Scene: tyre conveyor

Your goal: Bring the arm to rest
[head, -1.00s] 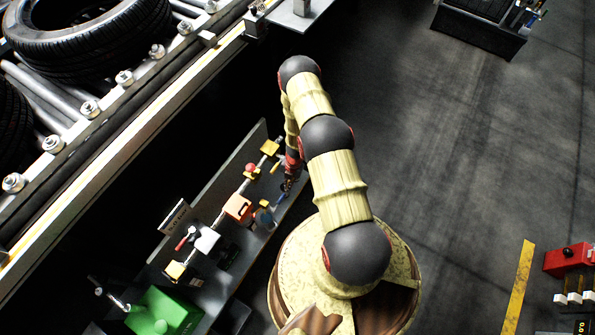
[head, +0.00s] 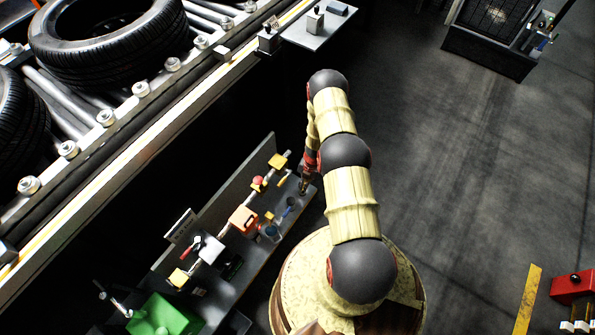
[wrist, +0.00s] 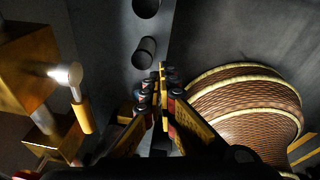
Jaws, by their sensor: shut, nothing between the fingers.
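My arm is raised over my base and bent down to the left in the head view. My gripper (head: 303,188) hangs above the right end of a grey bench (head: 240,285). In the wrist view my gripper (wrist: 164,92) shows with its two yellow and black fingers together and nothing between them. Dark cylindrical objects (wrist: 146,50) lie beyond the fingertips on a grey surface. Whether the fingers touch anything is hard to tell.
The bench carries a pipe with yellow blocks (head: 278,162), an orange part (head: 243,220), a red-handled valve (head: 190,250) and a green box (head: 165,315). A roller conveyor with tyres (head: 105,40) runs along the upper left. Open floor (head: 450,150) lies to the right.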

